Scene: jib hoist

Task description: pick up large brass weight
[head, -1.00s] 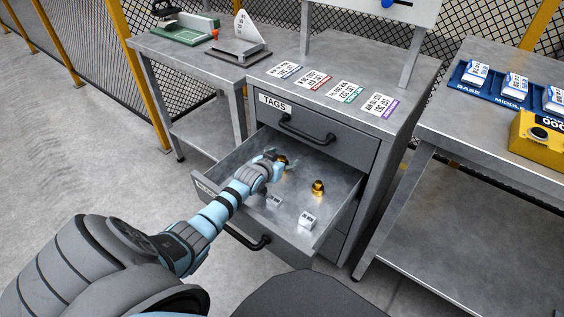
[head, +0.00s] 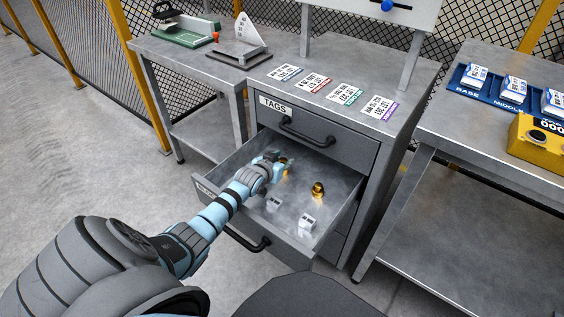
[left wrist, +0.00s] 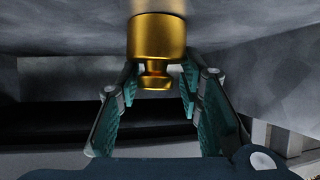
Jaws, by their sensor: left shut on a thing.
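A brass weight (left wrist: 158,38) with a knob shows in the left wrist view between the fingertips of my left gripper (left wrist: 160,82). The teal finger pads are shut on its narrow knob, and its wide body lies beyond them. In the head view, my left gripper (head: 275,158) reaches into the open drawer, and this weight (head: 285,169) is mostly hidden behind it. A second brass weight (head: 318,189) stands free on the drawer floor to the right. I cannot tell for certain which of the two is larger. My right gripper is out of view.
The open drawer (head: 340,217) also holds two white labelled blocks (head: 274,203) (head: 307,222) near its front. The drawer walls surround my left gripper. The closed TAGS drawer (head: 335,150) is above. Tag cards (head: 346,94) lie on the cabinet top. A blue tray (head: 495,84) stands at right.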

